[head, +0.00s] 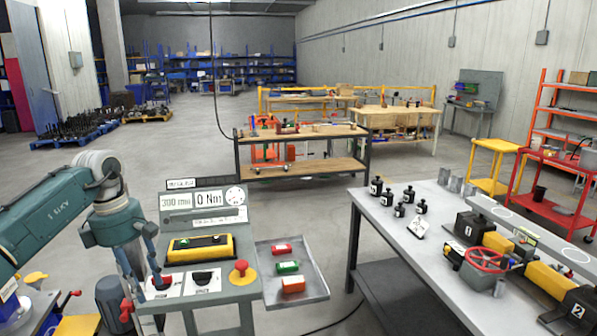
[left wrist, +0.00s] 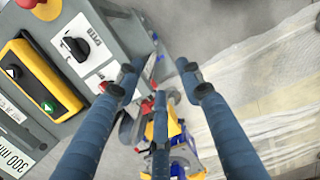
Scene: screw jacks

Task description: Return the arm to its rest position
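My left arm (head: 45,222) is a teal arm coming in from the left in the head view. Its gripper (head: 148,284) hangs down at the left front of the control console (head: 228,293). In the left wrist view the blue fingers (left wrist: 158,82) are spread apart with nothing between them. The console's black rotary switch (left wrist: 76,46) and yellow button box (left wrist: 38,82) lie to the left of the fingers there. I cannot tell from these views whether a finger touches the console. My right gripper is not in view.
The console has a red stop button (head: 240,266) and a side tray (head: 308,272) with red, green and orange items. A workbench (head: 388,254) with screw jacks and a red handwheel (head: 485,258) stands at the right. Open floor lies behind the console.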

